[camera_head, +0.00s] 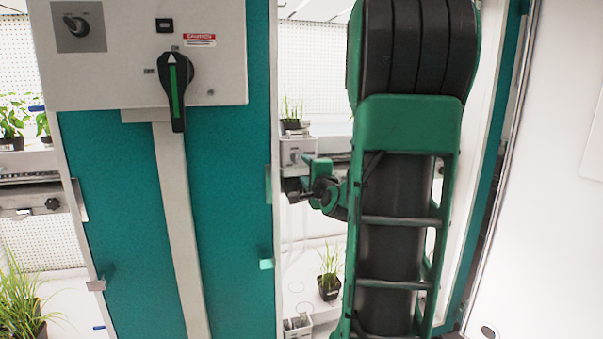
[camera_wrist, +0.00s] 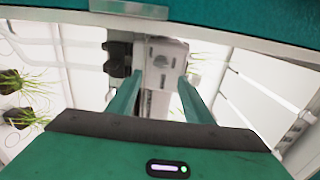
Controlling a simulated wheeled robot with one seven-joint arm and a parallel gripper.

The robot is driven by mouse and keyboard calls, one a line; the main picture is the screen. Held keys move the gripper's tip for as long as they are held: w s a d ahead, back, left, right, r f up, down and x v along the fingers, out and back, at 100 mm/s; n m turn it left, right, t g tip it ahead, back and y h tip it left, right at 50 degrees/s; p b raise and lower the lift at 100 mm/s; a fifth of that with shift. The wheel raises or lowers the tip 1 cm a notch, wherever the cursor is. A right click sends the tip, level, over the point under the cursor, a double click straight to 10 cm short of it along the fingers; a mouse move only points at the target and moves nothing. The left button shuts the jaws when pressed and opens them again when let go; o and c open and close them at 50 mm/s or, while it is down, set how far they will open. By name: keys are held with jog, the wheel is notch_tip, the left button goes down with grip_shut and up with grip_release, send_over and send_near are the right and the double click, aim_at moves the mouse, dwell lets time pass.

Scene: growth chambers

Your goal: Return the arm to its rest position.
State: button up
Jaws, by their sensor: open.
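My arm, green and black, stands upright across the right of the head view and covers much of the chamber opening behind it. My gripper (camera_wrist: 160,76) shows in the wrist view with its two green fingers apart and nothing between them. Beyond the fingertips is a grey slotted block (camera_wrist: 166,55) with a black knob (camera_wrist: 117,58) beside it. I cannot tell whether the fingers touch the block. In the head view most of the gripper is hidden behind my arm.
A teal chamber front (camera_head: 130,220) with a grey control panel (camera_head: 150,50) and rotary handle (camera_head: 174,90) stands at left. Potted grass (camera_head: 328,270) sits inside the opening, with more grass (camera_head: 20,295) at far left. A white door panel (camera_head: 545,230) is at right.

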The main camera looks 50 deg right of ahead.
dwell(0.3)
jog(key=s+a+f+n+g+y, duration=0.3)
jog(key=a+f+n, duration=0.2)
jog(key=a+f, duration=0.2)
jog(key=s+a+f+n+g+y, duration=0.3)
jog(key=a+f+n+g, duration=0.1)
jog(key=a+f+n, duration=0.25)
jog(key=s+a+f+n+g+y, duration=0.1)
jog(key=s+a+f+n+g, duration=0.1)
jog(key=s, duration=0.9)
jog(key=s+a+f+n+g+y, duration=0.2)
jog(key=s+a+n+g, duration=0.2)
jog(key=s+a, duration=0.5)
jog(key=s+g, duration=0.1)
jog(key=g, duration=0.1)
jog(key=shift+s+a+g, duration=0.3)
jog(key=shift+s, duration=0.05)
jog(key=shift+n, duration=0.25)
jog(key=shift+w+f, duration=0.25)
jog(key=shift+w, duration=0.4)
